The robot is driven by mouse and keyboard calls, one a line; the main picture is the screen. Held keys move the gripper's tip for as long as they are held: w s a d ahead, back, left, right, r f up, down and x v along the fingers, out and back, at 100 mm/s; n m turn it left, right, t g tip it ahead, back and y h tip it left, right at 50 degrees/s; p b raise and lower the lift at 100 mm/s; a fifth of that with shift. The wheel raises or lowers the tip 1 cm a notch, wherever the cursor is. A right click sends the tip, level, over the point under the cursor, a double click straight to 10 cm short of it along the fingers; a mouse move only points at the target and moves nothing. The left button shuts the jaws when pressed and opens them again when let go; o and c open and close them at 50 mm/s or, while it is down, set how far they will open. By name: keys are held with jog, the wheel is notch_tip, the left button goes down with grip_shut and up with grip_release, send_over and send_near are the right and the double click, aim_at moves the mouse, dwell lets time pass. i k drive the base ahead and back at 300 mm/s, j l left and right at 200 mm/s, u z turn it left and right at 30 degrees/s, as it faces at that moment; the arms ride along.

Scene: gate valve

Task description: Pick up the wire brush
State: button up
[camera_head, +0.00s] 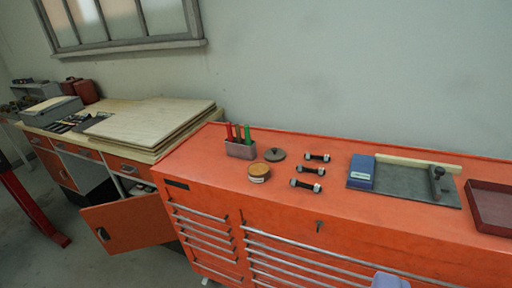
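A long pale wooden piece (418,163) lies along the back edge of a dark grey mat (405,187) on the orange tool cabinet. It looks like the handle of a wire brush, but I cannot make out bristles. A dark tool with a knobbed end (437,182) lies on the right part of the mat, close to the wooden piece. A blue box (361,171) sits at the mat's left end. My gripper's fingers do not show. A blue-grey rounded part, cut off at the bottom edge, may be mine.
On the cabinet top (330,222) are a holder (240,150) with red and green sticks, a round tin (259,171), a dark lid (275,155), three black-and-white bolts (308,169) and a red tray (491,206). An open orange door (128,222) juts from the left bench.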

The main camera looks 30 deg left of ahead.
aim_at(238, 128)
jog(key=i+j+u, duration=0.1)
jog(key=i+j, duration=0.65)
jog(key=i, duration=0.15)
jog(key=i+j+u, duration=0.15)
jog(key=i+j, duration=0.25)
jog(key=i+j+u, duration=0.1)
jog(key=i+j, duration=0.2)
jog(key=i, duration=0.3)
jog(key=i+j, duration=0.3)
jog(key=i, duration=0.2)
jog(key=k+u, duration=0.05)
